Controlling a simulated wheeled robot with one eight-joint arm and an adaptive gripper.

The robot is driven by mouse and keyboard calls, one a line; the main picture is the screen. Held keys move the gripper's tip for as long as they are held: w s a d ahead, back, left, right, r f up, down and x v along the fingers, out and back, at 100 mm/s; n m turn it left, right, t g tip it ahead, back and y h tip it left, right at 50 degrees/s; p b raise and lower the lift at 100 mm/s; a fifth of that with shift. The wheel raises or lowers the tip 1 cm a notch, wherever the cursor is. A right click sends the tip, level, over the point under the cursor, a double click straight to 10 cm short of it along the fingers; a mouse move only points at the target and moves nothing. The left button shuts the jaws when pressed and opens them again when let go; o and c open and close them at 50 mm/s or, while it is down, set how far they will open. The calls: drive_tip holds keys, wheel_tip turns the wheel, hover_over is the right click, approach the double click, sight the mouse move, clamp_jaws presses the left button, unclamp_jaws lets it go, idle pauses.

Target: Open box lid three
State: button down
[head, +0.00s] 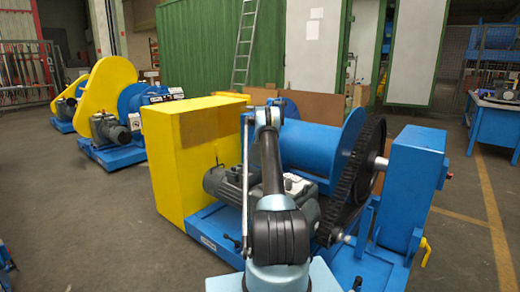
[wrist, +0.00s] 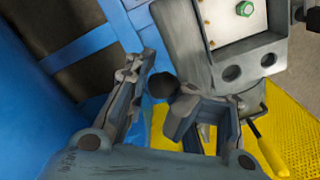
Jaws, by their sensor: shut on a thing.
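In the wrist view a grey box (wrist: 272,50) stands at the upper right. Its inside shows a pale plate (wrist: 232,20) with a green bolt (wrist: 244,8). A grey panel (wrist: 178,45) stands along its left side; I cannot tell for sure that it is the lid. My gripper (wrist: 160,80) is just below this panel, with its fingers on either side of a dark round piece (wrist: 162,88) and shut on it. In the head view a grey motor (head: 235,185) carries a small box with a pale top (head: 297,184). My arm hides the gripper there.
A yellow box-shaped guard (head: 190,145) stands left of the motor. A blue drum (head: 308,148), a dark chain wheel (head: 360,170) and a blue housing (head: 412,185) stand behind and right.

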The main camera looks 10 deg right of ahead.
drive_tip(key=shift+s+a+r, duration=0.35)
drive_tip(key=shift+a+r, duration=0.2)
drive_tip(key=shift+r, duration=0.1)
drive_tip(key=c, duration=2.1)
unclamp_jaws()
drive_tip(key=shift+r, duration=0.15)
drive_tip(key=shift+c, duration=0.2)
drive_tip(key=o, duration=0.4)
drive_tip(key=shift+a, duration=0.15)
drive_tip(key=shift+o, duration=0.2)
wheel_tip(320, 180, up, 12)
